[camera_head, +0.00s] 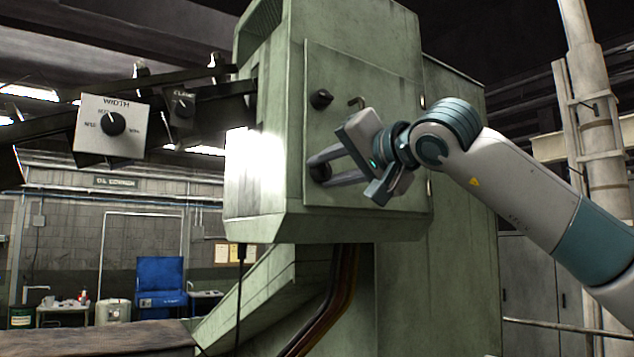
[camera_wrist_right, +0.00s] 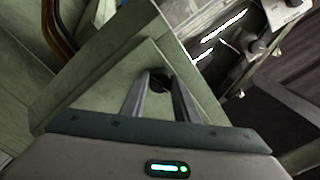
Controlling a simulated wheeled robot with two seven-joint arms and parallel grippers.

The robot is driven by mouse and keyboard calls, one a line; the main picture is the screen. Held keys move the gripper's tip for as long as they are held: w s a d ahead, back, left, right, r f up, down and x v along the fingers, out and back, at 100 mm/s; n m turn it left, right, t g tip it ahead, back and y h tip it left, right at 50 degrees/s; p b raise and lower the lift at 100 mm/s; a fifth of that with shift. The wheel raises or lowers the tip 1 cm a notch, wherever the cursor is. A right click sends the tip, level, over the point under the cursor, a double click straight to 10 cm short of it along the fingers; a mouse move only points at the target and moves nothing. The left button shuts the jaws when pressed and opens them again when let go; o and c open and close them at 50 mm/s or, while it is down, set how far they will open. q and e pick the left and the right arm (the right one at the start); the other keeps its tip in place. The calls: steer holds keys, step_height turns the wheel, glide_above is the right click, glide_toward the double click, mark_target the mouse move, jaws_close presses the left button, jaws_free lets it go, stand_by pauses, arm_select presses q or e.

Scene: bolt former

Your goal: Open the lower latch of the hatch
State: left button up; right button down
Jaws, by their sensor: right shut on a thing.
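The hatch (camera_head: 385,105) is a flat green door on the side of the green machine. A black upper latch knob (camera_head: 321,99) is near its upper left edge. The lower latch (camera_head: 318,172) is a dark knob near its lower left edge, partly hidden by my fingers. My right gripper (camera_head: 318,168) reaches in from the right with its fingertips at the lower latch, shut on it. In the right wrist view the lower latch (camera_wrist_right: 160,80) sits between the two fingertips. My left gripper is not in view. The hatch lies flat against the machine.
A white WIDTH dial box (camera_head: 110,124) hangs on dark bars at the left. Cables (camera_head: 335,290) run below the machine's housing.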

steer(key=shift+m, duration=0.3)
steer(key=shift+f+m+b, duration=0.15)
steer(key=shift+m+b, duration=1.35)
steer(key=shift+m, duration=0.4)
steer(key=c, duration=1.2)
jaws_free()
steer(key=shift+s+d, duration=0.1)
